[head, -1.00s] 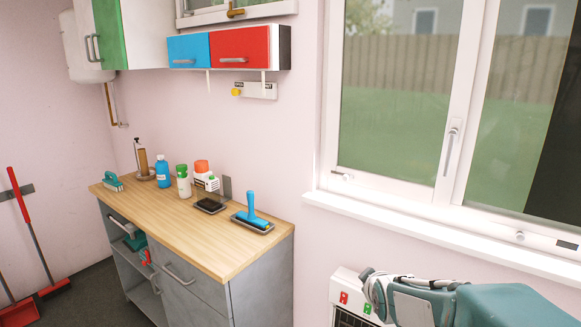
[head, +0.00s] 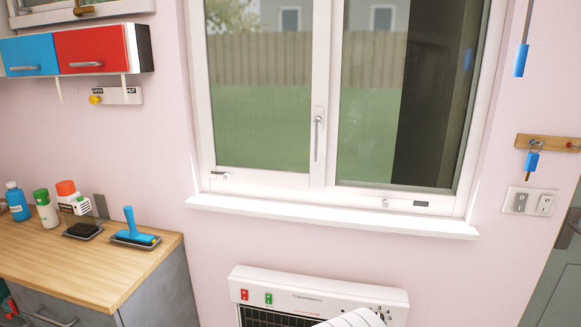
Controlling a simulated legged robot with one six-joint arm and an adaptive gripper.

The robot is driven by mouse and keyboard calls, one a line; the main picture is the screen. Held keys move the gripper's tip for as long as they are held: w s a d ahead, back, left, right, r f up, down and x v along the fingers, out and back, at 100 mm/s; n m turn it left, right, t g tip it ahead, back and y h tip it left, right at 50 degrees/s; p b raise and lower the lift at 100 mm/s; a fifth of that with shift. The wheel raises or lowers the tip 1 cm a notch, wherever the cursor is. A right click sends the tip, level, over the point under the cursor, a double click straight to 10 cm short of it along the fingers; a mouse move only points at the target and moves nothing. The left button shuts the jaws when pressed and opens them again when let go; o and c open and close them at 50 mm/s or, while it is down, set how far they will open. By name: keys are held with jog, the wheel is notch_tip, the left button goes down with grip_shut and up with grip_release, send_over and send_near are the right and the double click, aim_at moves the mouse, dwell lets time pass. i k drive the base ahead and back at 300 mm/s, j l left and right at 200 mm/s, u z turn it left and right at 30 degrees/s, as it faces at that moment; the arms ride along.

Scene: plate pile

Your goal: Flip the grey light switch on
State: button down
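A white switch plate (head: 531,190) is on the pink wall at the far right. It carries a grey light switch (head: 520,202) on its left and a white switch (head: 544,205) on its right. The grey switch's rocker position is too small to tell. I cannot make out my gripper. Only a pale striped shape shows at the bottom edge, in front of the heater, and I cannot tell what it is. Nothing touches the switch plate.
A wooden key rack (head: 550,143) with a blue-tagged key (head: 532,160) hangs just above the plate. A grey-green door (head: 560,285) is at the right edge. A white heater (head: 320,284) stands below the window sill (head: 330,216). A wooden-topped counter (head: 90,262) is at left.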

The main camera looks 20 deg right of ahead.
aim_at(520, 199)
jog(key=z, duration=2.15)
